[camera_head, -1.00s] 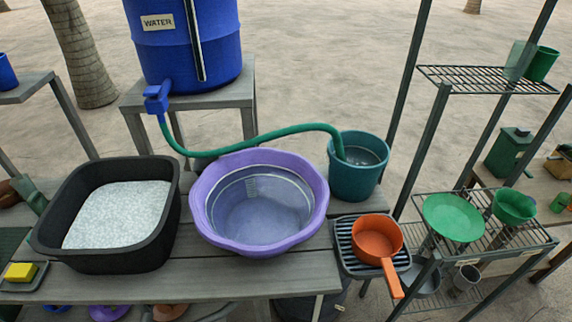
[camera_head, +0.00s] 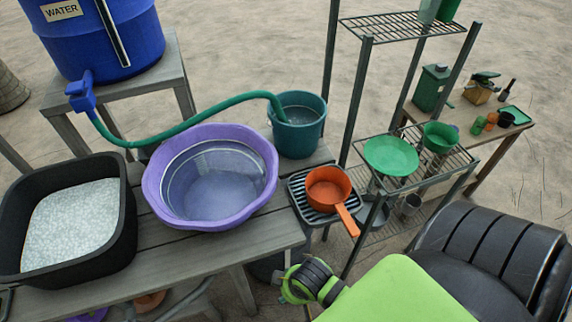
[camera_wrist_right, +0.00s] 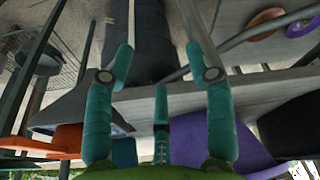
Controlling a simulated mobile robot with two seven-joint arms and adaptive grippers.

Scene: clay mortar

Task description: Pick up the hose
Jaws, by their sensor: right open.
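The green hose (camera_head: 185,126) runs from the tap of the blue water barrel (camera_head: 95,38), over the back of the purple basin, into the teal bucket (camera_head: 299,132). Its free end is inside the bucket. My right arm enters the head view from the lower right, in front of the table and well away from the hose. In the right wrist view my right gripper (camera_wrist_right: 160,62) has its teal fingers spread with nothing between them. I cannot make out the hose in that view. My left gripper is not in view.
The purple basin (camera_head: 262,161) and black tub (camera_head: 125,225) stand on the wooden table (camera_head: 215,252). An orange pan (camera_head: 325,188) sits on a grill beside the bucket. A wire shelf (camera_head: 352,155) with green dishes stands to the right. The pan and basin also show in the wrist view.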

